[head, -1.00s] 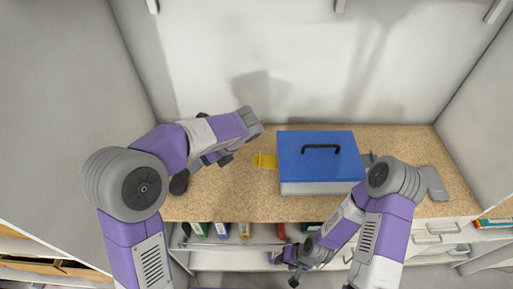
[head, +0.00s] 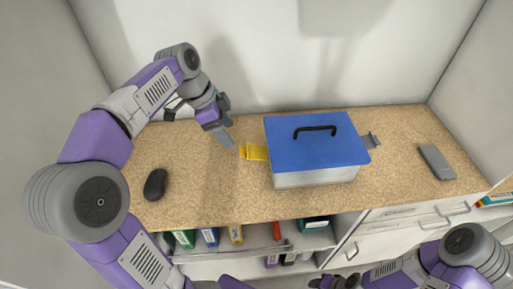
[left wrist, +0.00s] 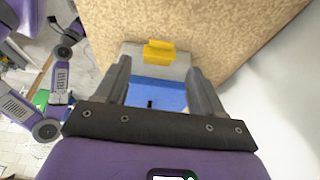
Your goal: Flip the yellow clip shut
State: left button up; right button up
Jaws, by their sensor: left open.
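The yellow clip (head: 254,152) juts out to the left from the left side of the white box with a blue lid (head: 316,140). The lid lies closed on the box. In the left wrist view the yellow clip (left wrist: 158,50) shows beyond and between my fingers, next to the blue lid (left wrist: 157,94). My left gripper (head: 224,122) is open and empty, above the counter to the left of the clip and apart from it. My right gripper (head: 334,282) is low at the bottom edge, in front of the counter; its jaws are not clear.
A grey clip (head: 374,141) sits on the box's right side. A black mouse (head: 155,184) lies at the left of the speckled counter (head: 205,190), and a grey flat object (head: 437,161) at the right. Walls close in the back and sides. Binders (head: 236,234) stand on a shelf below.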

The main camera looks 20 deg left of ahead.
aim_at(242, 151)
pick_arm(q)
jog(key=b+x, duration=0.2)
jog(key=x, duration=0.5)
jog(key=shift+w+f+b, duration=0.15)
jog(key=shift+f+b, duration=0.05)
jog(key=shift+b, duration=0.1)
jog(key=shift+c, duration=0.5)
jog(key=c, duration=1.1)
jog(key=shift+d+r+p, duration=0.1)
jog(key=shift+r+p, duration=0.2)
jog(key=shift+p, duration=0.3)
jog(key=r+g+y+p, duration=0.1)
jog(key=p, duration=0.2)
jog(key=w+d+r+g+y+p, duration=0.1)
jog(key=y+p, duration=0.1)
jog(key=p, duration=0.2)
jog(key=d+r+y+p, duration=0.1)
jog(key=p, duration=0.3)
jog(key=shift+w+d+g+y, duration=0.2)
jog(key=shift+w+g+y, duration=0.1)
jog(key=shift+g, duration=0.1)
jog(key=shift+w+d+r+g+y+p, duration=0.1)
jog(key=shift+d+g+y+p, duration=0.2)
jog(key=shift+p, duration=0.45)
jog(key=shift+w+d+g+y+p, duration=0.15)
jog(key=shift+y+p, duration=0.25)
jog(key=shift+p, duration=0.35)
jog(key=shift+a, duration=0.1)
